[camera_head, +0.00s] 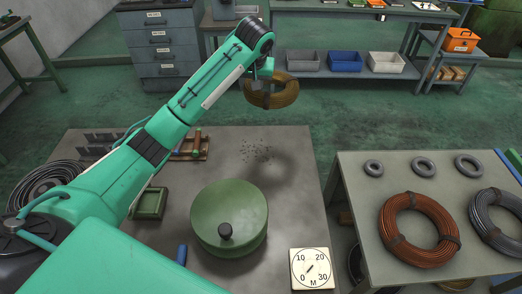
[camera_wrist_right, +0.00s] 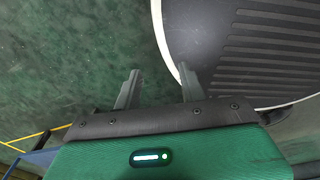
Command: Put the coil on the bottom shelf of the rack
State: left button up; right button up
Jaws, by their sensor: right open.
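A brass-coloured wire coil (camera_head: 271,99) hangs in the air beyond the far edge of the near table in the head view. My left gripper (camera_head: 263,78) is at the coil's upper left side and appears shut on it; its fingertips are partly hidden. My right gripper (camera_wrist_right: 158,85) shows only in the right wrist view, open and empty, with its fingers apart. I cannot pick out a rack for certain; a back bench with a low shelf (camera_head: 335,72) stands at the far side.
The near table (camera_head: 295,215) holds a green round canister (camera_head: 228,215), a dial gauge (camera_head: 312,268) and a green tray (camera_head: 150,203). The right table (camera_head: 360,175) bears a copper coil (camera_head: 419,230), a grey coil (camera_head: 497,212) and grey rings. Open green floor (camera_head: 340,115) lies beyond.

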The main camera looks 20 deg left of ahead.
pick_arm(q)
notch_tip(320, 180, down, 4)
jog(key=b, duration=0.4)
jog(key=shift+w+f, duration=0.15)
jog(key=shift+f, duration=0.1)
notch_tip(320, 180, down, 16)
jog(key=shift+p, duration=0.65)
notch_tip(320, 180, down, 5)
jog(key=shift+p, duration=0.35)
jog(key=o, duration=1.3)
jog(key=shift+c, duration=0.2)
pick_arm(e)
jog(key=f, duration=0.2)
jog(key=w+a+f, duration=0.1)
